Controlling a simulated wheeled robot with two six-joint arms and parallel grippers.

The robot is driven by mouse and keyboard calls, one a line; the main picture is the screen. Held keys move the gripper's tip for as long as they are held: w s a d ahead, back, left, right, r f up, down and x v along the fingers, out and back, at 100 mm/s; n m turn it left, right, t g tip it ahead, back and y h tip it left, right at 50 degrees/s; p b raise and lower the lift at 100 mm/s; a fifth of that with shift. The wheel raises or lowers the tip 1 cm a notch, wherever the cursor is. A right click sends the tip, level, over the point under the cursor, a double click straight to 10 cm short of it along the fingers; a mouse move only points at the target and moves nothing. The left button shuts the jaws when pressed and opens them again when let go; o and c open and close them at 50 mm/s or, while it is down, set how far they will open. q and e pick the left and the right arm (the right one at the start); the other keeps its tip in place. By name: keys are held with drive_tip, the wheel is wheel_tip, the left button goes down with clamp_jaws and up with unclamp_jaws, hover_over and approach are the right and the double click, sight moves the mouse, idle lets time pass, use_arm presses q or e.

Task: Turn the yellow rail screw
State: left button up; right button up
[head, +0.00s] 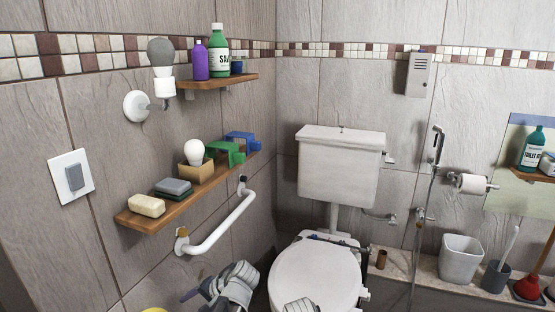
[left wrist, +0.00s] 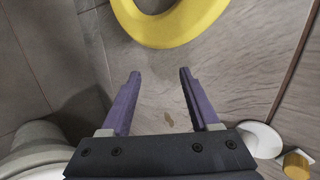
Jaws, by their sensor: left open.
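A white grab rail (head: 222,222) is fixed to the left wall below the wooden shelf. A yellow-brown screw (head: 181,232) sits at its lower left end. In the left wrist view a gold-yellow screw (left wrist: 297,163) shows at the lower right, beside a white round disc (left wrist: 262,140). My left gripper (head: 193,297) is low in the head view, below and apart from the rail. In its wrist view the left gripper (left wrist: 160,75) is open, with nothing between its purple fingers. The screw lies outside the fingers, to their right.
A wooden shelf (head: 130,219) with soap, sponges, a bulb and clamps is above the rail. The toilet (head: 315,275) stands to the right. A yellow curved object (left wrist: 172,28) lies beyond the left fingertips. A light switch (head: 73,177) is at the left.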

use_arm(q)
drive_tip(key=s+d+f+n+g+h, duration=0.1)
drive_tip(key=s+d+f+n+h, duration=0.15)
drive_tip(key=s+f+h, duration=0.3)
drive_tip(key=s+d+m+g+h, duration=0.1)
drive_tip(key=s+d+m, duration=0.1)
drive_tip(key=s+d, duration=0.45)
drive_tip(key=s+d+m+h, duration=0.1)
drive_tip(key=s+d+m, duration=0.15)
drive_tip(key=d, duration=0.75)
wheel_tip(320, 180, up, 28)
drive_tip(key=n+p, duration=0.1)
drive_tip(key=p, duration=2.8)
drive_tip(key=shift+s+a, duration=0.15)
drive_tip(key=shift+a, duration=0.05)
use_arm(e)
wheel_tip(320, 180, up, 29)
drive_tip(key=shift+f, duration=0.1)
